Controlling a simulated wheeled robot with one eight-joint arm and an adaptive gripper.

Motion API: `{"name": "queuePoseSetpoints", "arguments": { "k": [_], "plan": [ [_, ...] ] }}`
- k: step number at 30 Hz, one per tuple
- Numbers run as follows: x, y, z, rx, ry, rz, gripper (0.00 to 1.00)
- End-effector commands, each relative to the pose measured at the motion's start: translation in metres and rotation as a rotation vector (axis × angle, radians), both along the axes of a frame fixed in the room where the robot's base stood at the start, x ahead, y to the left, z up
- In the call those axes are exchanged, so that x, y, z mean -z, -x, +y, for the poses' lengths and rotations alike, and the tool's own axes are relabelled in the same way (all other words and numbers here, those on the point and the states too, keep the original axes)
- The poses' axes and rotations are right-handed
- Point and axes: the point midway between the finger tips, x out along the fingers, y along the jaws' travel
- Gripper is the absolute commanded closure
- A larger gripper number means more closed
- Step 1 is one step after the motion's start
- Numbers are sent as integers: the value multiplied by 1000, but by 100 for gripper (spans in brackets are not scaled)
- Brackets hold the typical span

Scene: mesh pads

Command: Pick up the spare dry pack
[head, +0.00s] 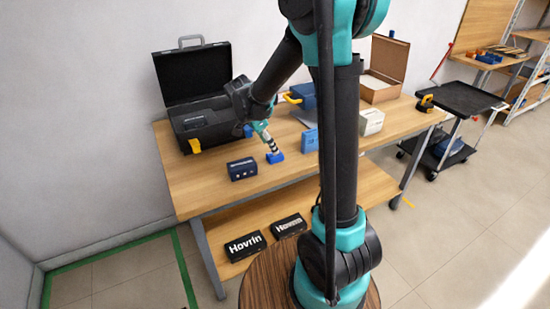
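No label I can read says dry pack, so I cannot tell which thing is the spare one. Two black packs lettered "Hovrin" lie on the bench's lower shelf, one on the left (245,246) and one on the right (289,226). A dark blue box (242,169) stands near the bench top's front edge. My gripper (273,150) points down over the bench, right of that box and apart from it. A small bright blue piece (276,158) shows at its tip; whether it is held or part of the gripper is unclear. The fingers are too small to read.
An open black toolbox (192,78) stands at the bench's back left. A blue case (303,95), a white box (371,122) and an open cardboard box (386,62) stand farther right. A black cart (460,98) stands beyond the wooden bench (205,202). My arm hides part of the bench.

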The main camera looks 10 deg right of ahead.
Motion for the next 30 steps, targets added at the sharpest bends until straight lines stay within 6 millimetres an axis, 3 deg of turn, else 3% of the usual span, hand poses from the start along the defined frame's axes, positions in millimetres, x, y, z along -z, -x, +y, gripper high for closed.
{"name": "queuePoseSetpoints", "arguments": {
  "k": [5,14,23,30],
  "plan": [
    [11,-1,-4,0,0,0,38],
    [47,-5,-18,1,0,1,38],
    [52,-6,-19,-1,0,0,38],
    [51,-6,-19,-1,0,0,66]
  ]
}}
